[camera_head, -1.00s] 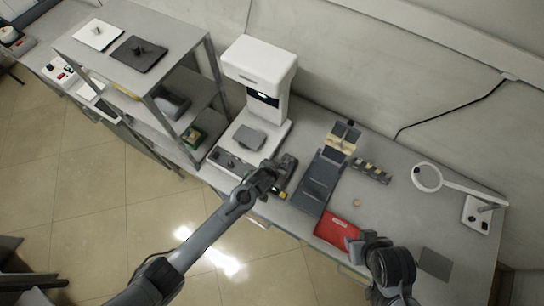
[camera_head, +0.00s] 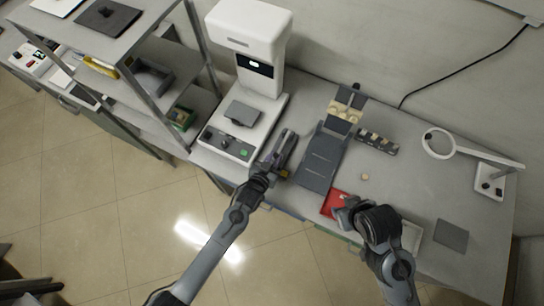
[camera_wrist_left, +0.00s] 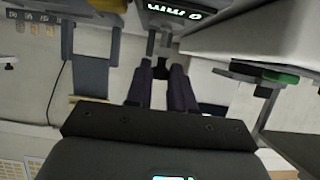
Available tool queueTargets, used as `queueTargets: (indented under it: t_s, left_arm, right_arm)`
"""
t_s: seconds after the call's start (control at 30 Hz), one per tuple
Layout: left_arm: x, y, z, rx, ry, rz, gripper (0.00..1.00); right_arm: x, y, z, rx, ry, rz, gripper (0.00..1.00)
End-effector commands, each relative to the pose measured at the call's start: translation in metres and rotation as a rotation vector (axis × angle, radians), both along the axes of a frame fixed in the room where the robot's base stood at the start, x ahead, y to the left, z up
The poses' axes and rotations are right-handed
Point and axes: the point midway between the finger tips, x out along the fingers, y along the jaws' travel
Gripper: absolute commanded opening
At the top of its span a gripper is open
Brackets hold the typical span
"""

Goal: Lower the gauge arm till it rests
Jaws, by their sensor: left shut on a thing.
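The thickness gauge (camera_head: 289,144) is a small grey device on the bench just right of the white machine. In the left wrist view its lit display (camera_wrist_left: 174,10) shows a mm reading, with narrow stems below it. My left gripper (camera_head: 274,162) is at the gauge's near side. In the left wrist view its two dark fingers (camera_wrist_left: 162,82) are closed around a small dark part in front of the stems, apparently the gauge arm (camera_wrist_left: 161,69). The fingers hide most of it. My right gripper (camera_head: 343,213) is over the red tray, its jaws unclear.
The white machine (camera_head: 247,40) stands left of the gauge. A dark sloped rack (camera_head: 320,160) is close on the right, with a slotted block (camera_head: 378,142) beyond. The red tray (camera_head: 331,203) is near the front edge. A ring lamp (camera_head: 438,143) stands at the right.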

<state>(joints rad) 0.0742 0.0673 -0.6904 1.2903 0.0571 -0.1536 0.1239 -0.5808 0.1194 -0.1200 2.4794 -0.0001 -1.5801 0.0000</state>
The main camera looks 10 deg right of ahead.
Motion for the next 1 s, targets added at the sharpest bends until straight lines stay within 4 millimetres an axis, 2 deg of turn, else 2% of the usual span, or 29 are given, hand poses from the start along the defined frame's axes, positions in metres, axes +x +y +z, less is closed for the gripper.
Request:
queueTargets:
  t_s: [0.03,0.47,0.5,0.63,1.0]
  left_arm:
    - [-0.0029,0.0023,-0.0077,0.009,0.012,0.001,0.0]
    - [-0.0043,0.0032,-0.0111,0.012,0.018,0.001,0.0]
    - [-0.0043,0.0033,-0.0112,0.012,0.018,0.001,0.27]
    - [-0.0033,0.0024,-0.0089,0.009,0.014,0.0,0.47]
    - [-0.004,0.0024,-0.0043,0.005,0.008,0.0,0.47]
  right_arm:
    - [0.0001,0.0,-0.0011,0.0,0.0,0.0,0.43]
    - [0.0002,-0.0001,-0.0013,-0.001,-0.001,0.001,0.43]
    - [0.0002,-0.0001,-0.0013,0.0,-0.001,0.001,0.43]
    - [0.0006,-0.0003,-0.001,-0.002,-0.002,0.001,0.43]
    - [0.0006,-0.0004,0.0001,-0.002,-0.002,0.001,0.43]
